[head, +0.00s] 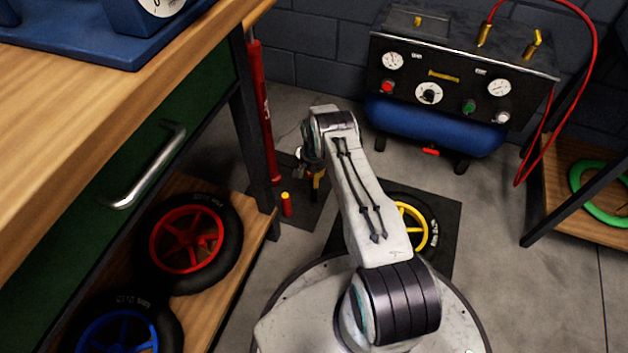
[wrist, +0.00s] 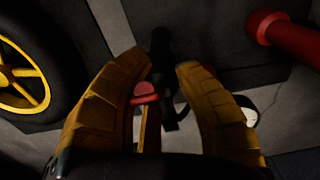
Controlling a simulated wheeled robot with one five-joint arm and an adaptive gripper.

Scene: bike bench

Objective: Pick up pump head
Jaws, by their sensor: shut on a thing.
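The pump head (wrist: 160,45) is black with a red lever (wrist: 145,93). In the wrist view it lies between the two yellow-brown fingers of my gripper (wrist: 165,70), which are shut on it. In the head view my gripper (head: 317,182) points down near the bench leg, low over the dark mat by the red floor pump (head: 263,125). My wrist largely hides the pump head there. I cannot tell whether it touches the mat.
A short red cylinder with a yellow top (head: 287,205) stands close to my gripper. A yellow-rimmed wheel (head: 415,226) lies on another mat to the right. The workbench (head: 150,75) is on the left; a compressor panel (head: 455,85) stands behind.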

